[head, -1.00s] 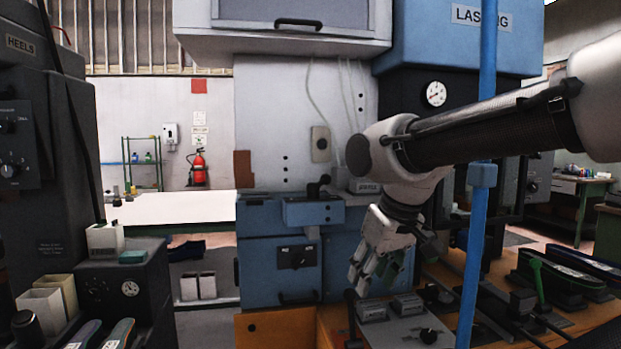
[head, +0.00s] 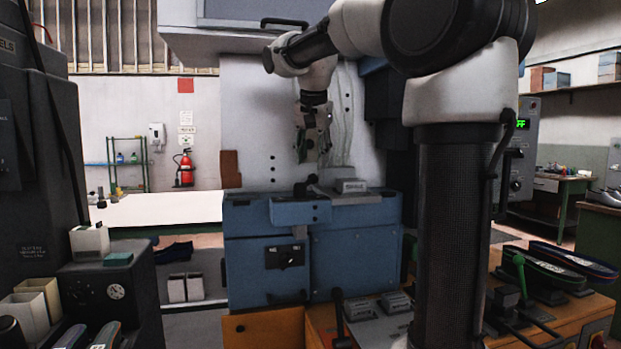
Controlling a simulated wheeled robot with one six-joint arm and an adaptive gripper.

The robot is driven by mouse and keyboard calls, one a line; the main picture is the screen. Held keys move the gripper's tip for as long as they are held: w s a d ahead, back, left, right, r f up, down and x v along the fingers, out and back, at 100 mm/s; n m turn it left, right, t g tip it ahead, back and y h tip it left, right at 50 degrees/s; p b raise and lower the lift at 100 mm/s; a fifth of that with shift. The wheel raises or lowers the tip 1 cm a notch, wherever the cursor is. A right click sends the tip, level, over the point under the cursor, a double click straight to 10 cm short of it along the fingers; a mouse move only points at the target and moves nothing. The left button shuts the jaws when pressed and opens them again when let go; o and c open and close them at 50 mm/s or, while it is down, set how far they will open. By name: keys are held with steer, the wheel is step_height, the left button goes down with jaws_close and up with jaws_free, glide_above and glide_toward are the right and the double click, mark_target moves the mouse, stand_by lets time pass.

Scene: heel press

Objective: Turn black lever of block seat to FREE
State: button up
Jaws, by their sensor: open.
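A blue seat block (head: 299,211) projects from the front of the blue press cabinet, in the middle of the head view. A short black lever (head: 306,186) with a round knob stands on top of it, leaning up to the right. A small grey label plate (head: 349,186) sits just right of the lever; its lettering is too small to read. My gripper (head: 314,158) points down with fingers apart, appearing above the lever with a small gap. It is empty, and I cannot tell its exact depth relative to the lever.
A black switch plate (head: 285,257) is on the cabinet front below the seat. Another black lever (head: 339,312) stands by grey label plates on the near wooden bench. Shoes on lasts (head: 545,268) and a green lever (head: 520,270) are at right. My arm hides part of the right side.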

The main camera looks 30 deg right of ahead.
mark_target(310, 178)
steer(key=shift+m, duration=0.3)
steer(key=x, duration=0.2)
steer(key=w+x, duration=0.1)
steer(key=x, duration=0.4)
steer(key=shift+w+d, duration=0.25)
steer(key=shift+w, duration=0.05)
jaws_close()
